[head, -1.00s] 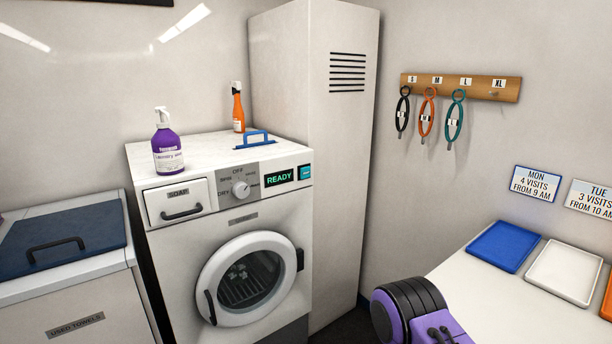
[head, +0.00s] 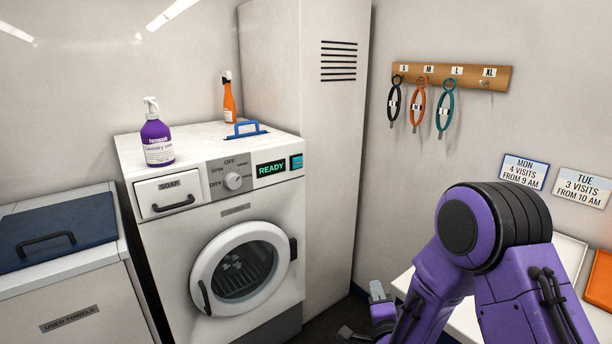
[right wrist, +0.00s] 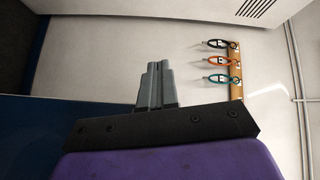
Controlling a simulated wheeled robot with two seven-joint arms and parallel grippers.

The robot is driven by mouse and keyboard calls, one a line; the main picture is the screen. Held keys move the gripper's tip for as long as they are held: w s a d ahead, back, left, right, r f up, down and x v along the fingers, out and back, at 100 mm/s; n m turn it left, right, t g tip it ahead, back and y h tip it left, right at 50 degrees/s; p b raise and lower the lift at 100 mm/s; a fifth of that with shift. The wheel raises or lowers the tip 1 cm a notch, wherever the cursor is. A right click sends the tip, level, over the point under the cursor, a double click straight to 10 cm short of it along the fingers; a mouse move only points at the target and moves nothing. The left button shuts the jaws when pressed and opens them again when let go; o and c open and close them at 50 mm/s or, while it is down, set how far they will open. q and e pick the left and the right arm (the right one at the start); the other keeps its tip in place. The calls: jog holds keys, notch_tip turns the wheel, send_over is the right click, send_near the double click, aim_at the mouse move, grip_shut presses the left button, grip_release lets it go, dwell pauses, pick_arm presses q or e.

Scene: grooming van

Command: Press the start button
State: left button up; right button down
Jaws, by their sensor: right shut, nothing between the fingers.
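The white washing machine (head: 217,215) stands left of centre in the head view, its round door closed. Its display (head: 271,168) reads READY. A teal button (head: 296,162), which looks like the start button, is right of the display; any lettering is too small to read. My right gripper (head: 346,332) is low in the head view, below and to the right of the button and well apart from it. In the right wrist view its fingers (right wrist: 155,85) are together and empty. The button is not seen in that view. My left gripper is not in view.
Collars hang on a wall rack (head: 450,77).

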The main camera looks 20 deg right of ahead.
notch_tip(320, 180, up, 14)
jog(key=w+d+m+t+h, duration=0.2)
jog(key=m+t+h, duration=0.1)
jog(key=m, duration=0.3)
jog(key=shift+w+d+r+m, duration=0.2)
jog(key=shift+d+r+m, duration=0.05)
jog(key=shift+m, duration=0.15)
